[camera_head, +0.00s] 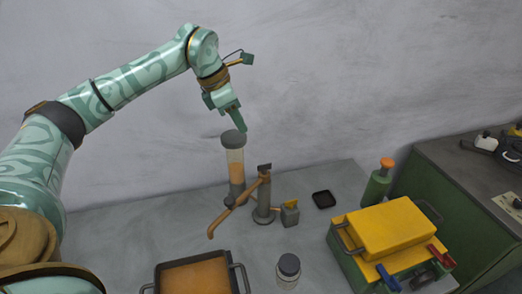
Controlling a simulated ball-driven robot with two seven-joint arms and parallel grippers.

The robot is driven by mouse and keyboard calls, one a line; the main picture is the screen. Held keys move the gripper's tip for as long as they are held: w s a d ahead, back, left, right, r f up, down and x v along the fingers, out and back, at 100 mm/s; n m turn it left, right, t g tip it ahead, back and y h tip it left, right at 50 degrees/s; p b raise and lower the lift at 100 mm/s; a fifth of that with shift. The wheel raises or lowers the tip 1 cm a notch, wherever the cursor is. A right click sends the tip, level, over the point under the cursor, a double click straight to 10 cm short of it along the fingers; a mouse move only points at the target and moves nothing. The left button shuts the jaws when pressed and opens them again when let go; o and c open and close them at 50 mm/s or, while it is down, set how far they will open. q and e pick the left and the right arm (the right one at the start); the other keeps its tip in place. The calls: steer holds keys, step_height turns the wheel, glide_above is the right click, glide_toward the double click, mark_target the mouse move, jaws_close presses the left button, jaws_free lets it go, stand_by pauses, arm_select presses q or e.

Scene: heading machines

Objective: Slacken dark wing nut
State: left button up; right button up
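A small dark piece that looks like the wing nut (264,167) sits on top of a grey upright post (263,196). An orange lever arm (233,204) crosses beside the post and bends down to the left. My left gripper (240,126) points down, above and to the left of the dark piece and apart from it. Its fingertips appear close to the dark lid of a clear cylinder (235,160); I cannot tell whether they touch. The fingers overlap in this view, so their opening is hidden. My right gripper is not in view.
A small grey block with a yellow top (290,213) and a black dish (324,199) stand right of the post. A dark-lidded jar (288,270), an orange tray (194,275), a yellow-lidded toolbox (388,228) and a green bottle (377,184) surround it. A green cabinet (430,205) stands right.

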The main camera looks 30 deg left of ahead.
mark_target(264, 165)
arm_select(q)
steer(key=x, duration=1)
steer(key=b+x, duration=0.1)
steer(key=x, duration=0.5)
steer(key=shift+s+d, duration=0.1)
steer(key=shift+d, duration=0.15)
steer(key=shift+s+r, duration=0.1)
steer(key=shift+s, duration=0.05)
jaws_close()
